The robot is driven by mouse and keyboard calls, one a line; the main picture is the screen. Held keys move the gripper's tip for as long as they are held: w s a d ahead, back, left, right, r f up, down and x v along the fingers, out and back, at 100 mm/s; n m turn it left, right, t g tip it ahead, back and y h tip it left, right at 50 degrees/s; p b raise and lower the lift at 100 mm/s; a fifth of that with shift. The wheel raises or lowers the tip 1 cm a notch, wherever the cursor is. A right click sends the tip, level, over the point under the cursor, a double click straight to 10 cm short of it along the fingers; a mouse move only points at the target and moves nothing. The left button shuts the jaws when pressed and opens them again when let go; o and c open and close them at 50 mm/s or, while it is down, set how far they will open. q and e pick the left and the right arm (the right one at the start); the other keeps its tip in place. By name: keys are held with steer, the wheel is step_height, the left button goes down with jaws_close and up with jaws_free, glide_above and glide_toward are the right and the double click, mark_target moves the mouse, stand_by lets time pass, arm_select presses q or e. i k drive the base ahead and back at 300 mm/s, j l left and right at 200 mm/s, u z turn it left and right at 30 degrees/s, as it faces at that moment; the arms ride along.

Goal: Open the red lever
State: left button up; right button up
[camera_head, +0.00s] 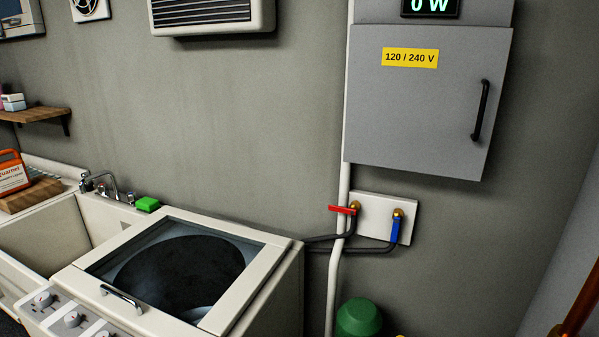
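The red lever (342,209) sits on a brass valve on a white wall plate (372,203). It lies about level, pointing left from the valve, and its tip crosses in front of a white vertical pipe. A blue lever (395,231) on a second brass valve to its right hangs straight down. A dark hose runs from each valve to the left toward the washer. Neither of my grippers shows in the head view.
A white top-loading washer (279,274) stands left of the valves, beside a sink (100,225). A grey electrical box (430,130) hangs above the valves. A green rounded object (358,318) stands below them. The wall right of the plate is bare.

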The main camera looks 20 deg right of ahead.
mark_target(339, 208)
steer(key=z, duration=0.5)
steer(key=k+z, duration=0.1)
steer(key=z, duration=0.85)
steer(key=k+l+z, duration=0.1)
steer(key=z, duration=0.85)
steer(key=l+z, duration=0.15)
steer(key=z, duration=0.3)
steer(key=k, duration=0.05)
